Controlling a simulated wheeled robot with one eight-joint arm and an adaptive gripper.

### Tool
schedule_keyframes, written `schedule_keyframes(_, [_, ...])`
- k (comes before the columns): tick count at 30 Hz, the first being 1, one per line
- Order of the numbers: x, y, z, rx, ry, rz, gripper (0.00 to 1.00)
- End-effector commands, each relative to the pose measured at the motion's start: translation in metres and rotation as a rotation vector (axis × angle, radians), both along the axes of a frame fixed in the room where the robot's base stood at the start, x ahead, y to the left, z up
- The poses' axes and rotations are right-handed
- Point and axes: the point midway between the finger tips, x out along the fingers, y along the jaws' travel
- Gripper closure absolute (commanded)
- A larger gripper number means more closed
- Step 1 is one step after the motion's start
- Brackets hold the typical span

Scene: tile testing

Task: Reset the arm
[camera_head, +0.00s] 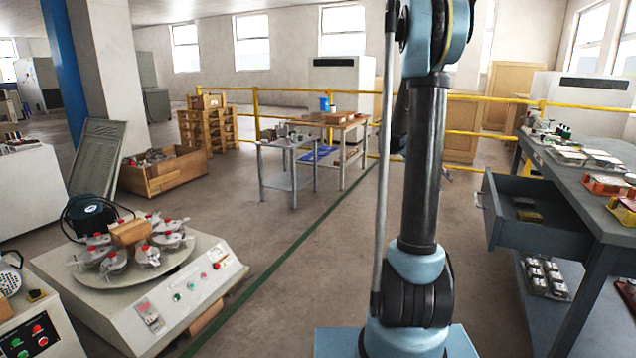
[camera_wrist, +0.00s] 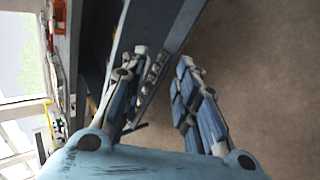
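My arm (camera_head: 423,160) rises upright in the middle of the head view from its light-blue base, and its upper part leaves the top of the picture. My gripper is not visible there. In the wrist view my gripper (camera_wrist: 163,54) is open, with its two blue-padded fingers apart. Nothing is held between them. Behind the gap are the dark workbench side and the brown floor, some distance away.
A grey workbench (camera_head: 575,178) with an open drawer (camera_head: 528,229) stands at right. A round-topped test machine (camera_head: 125,310) stands at left. Small tables (camera_head: 290,145) and a yellow railing (camera_head: 280,90) are behind. The floor (camera_head: 300,300) between is clear.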

Motion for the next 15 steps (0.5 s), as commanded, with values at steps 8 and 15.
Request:
schedule_keyframes(8, [-0.055,0.037,0.007,0.137,-0.041,0.060,0.72])
schedule_keyframes(15, [-0.102,0.071,0.004,0.257,-0.079,0.109,0.72])
